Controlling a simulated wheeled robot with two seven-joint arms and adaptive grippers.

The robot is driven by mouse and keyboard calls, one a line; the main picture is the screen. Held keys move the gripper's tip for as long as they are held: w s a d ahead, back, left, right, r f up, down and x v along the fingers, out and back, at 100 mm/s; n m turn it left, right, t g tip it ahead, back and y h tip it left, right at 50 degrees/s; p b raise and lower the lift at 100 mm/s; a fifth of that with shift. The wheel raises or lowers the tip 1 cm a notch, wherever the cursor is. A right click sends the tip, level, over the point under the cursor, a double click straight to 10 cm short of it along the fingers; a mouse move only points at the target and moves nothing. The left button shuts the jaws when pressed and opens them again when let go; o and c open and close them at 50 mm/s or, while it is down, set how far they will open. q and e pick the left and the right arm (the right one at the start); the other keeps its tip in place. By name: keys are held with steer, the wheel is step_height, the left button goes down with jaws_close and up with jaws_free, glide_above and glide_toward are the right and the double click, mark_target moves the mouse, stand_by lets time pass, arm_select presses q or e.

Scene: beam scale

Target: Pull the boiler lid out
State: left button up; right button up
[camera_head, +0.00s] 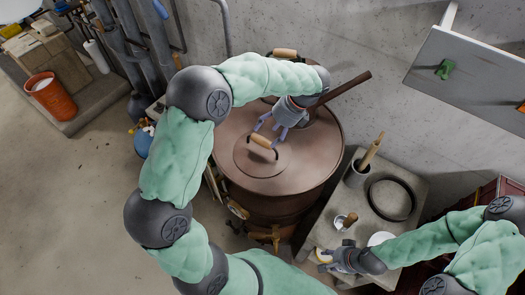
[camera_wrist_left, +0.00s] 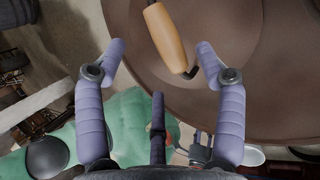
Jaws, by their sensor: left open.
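The boiler (camera_head: 270,205) is a large brown copper drum. Its lid (camera_head: 243,162) is a round disc on top with a wooden bar handle (camera_head: 262,141) on dark metal brackets. The handle (camera_wrist_left: 165,35) shows large at the top of the left wrist view. My left gripper (camera_head: 268,124) is open and empty just above and beside the handle; in the wrist view its fingertips (camera_wrist_left: 160,50) spread on either side of the handle's lower end. My right gripper (camera_head: 327,262) is over the low side table; its jaws are too small to read.
A side table (camera_head: 408,195) at right holds a dark ring (camera_head: 390,200), a pot with wooden tools (camera_head: 357,174) and a small white cup (camera_head: 345,221). A brown pipe (camera_head: 345,90) rises behind the lid. Pipes stand at upper left. An orange bucket (camera_head: 52,97) stands far left.

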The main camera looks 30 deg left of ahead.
mark_target(264, 141)
arm_select(q)
steer(key=shift+d+x, duration=0.15)
steer(key=shift+x, duration=1.5)
steer(key=shift+d+x, duration=0.1)
steer(key=shift+x, duration=1.5)
jaws_close()
